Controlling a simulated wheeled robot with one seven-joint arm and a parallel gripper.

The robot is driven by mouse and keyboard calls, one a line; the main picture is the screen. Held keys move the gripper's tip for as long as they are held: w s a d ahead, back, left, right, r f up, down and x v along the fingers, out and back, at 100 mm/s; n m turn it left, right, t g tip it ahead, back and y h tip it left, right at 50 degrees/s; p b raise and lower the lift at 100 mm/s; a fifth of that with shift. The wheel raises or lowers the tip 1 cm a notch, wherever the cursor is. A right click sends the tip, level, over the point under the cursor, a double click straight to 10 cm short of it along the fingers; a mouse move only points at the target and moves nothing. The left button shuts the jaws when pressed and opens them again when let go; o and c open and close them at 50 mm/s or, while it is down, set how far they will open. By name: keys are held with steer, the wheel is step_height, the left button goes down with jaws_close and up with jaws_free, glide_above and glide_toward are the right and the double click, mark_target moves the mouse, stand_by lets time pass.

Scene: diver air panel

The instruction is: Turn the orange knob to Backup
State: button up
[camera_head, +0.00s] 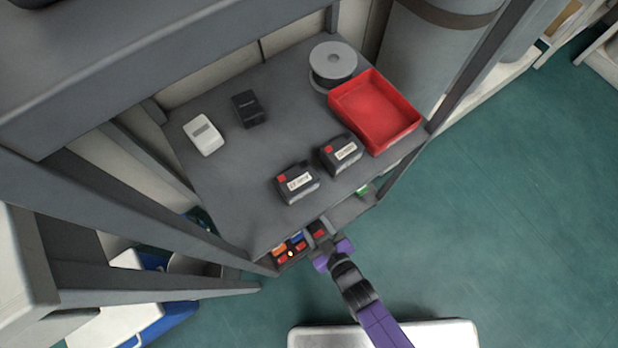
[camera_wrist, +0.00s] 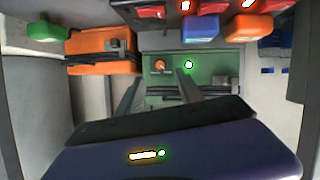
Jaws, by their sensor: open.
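The orange knob (camera_wrist: 160,65) shows small in the wrist view, on a green panel (camera_wrist: 208,62) beside a lit lamp (camera_wrist: 188,65). Its pointer and any Backup lettering are too small to read. My gripper (camera_wrist: 160,82) is open, and its two dark fingers reach toward the panel, one on each side of the knob in the picture. The knob appears beyond the fingertips, with nothing held between them. In the head view my gripper (camera_head: 322,240) is at the front edge of the grey shelf unit, and I cannot make out the knob there.
An orange case (camera_wrist: 103,50) and a green block (camera_wrist: 47,28) sit left in the wrist view. Blue (camera_wrist: 200,30) and orange (camera_wrist: 240,27) blocks are above. The shelf top holds a red tray (camera_head: 375,112), a grey spool (camera_head: 332,64) and black boxes (camera_head: 297,183).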

steer(key=b+x, duration=0.3)
steer(key=x, duration=0.4)
steer(key=shift+a, duration=0.2)
steer(key=shift+w, duration=0.15)
jaws_close()
